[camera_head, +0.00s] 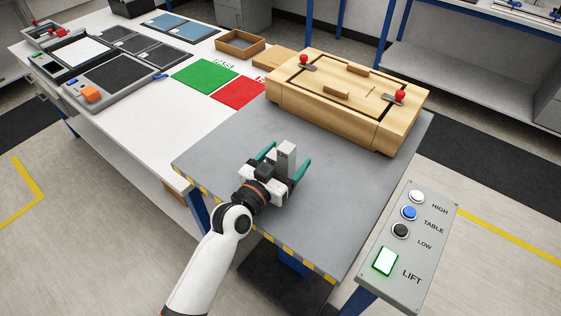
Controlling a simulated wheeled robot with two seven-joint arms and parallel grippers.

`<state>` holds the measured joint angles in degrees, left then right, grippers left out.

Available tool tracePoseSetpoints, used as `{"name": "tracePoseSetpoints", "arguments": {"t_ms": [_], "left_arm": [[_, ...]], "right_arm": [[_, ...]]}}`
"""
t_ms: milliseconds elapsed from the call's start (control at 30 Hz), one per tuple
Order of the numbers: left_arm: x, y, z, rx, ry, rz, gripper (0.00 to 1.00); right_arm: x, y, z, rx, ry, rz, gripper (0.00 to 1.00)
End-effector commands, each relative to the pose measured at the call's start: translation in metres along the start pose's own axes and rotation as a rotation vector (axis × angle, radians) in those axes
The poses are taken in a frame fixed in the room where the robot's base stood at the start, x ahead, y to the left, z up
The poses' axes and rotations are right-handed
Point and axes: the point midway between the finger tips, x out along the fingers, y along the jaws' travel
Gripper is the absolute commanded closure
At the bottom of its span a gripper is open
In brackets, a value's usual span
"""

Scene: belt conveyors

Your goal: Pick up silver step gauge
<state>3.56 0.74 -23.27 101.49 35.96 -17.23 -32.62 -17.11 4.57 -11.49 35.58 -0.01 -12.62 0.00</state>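The silver step gauge (286,154) is a small upright grey block on the grey tabletop, near the table's front part. My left gripper (287,156) reaches in from the bottom left, with its two teal fingers spread on either side of the gauge. Small gaps seem to show between the fingers and the gauge, so the gripper looks open around it. The lower part of the gauge is hidden by the gripper body. My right gripper is not in view.
A wooden box with red-knobbed clamps (325,105) stands behind the gauge. Green (204,75) and red (239,92) mats lie at the upper left, near an open brown tray (240,53). A LIFT button panel (420,262) is at right. The grey tabletop (345,195) around the gauge is clear.

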Motion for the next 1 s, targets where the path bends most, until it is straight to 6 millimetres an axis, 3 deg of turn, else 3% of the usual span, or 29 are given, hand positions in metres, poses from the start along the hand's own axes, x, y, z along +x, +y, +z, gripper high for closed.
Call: {"name": "tracePoseSetpoints", "arguments": {"t_ms": [200,567,833,1000], "left_arm": [[0.001,0.000,-0.001,0.000,0.000,0.000,0.20],[0.000,0.000,-0.001,0.000,0.001,0.000,0.77],[0.001,0.000,0.005,-0.001,-0.003,0.000,0.77],[0.001,0.000,0.032,-0.002,-0.008,0.002,0.77]], "right_arm": [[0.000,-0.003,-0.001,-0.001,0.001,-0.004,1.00],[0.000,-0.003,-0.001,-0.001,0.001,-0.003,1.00],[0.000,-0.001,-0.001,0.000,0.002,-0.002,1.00],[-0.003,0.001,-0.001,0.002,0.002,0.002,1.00]]}}
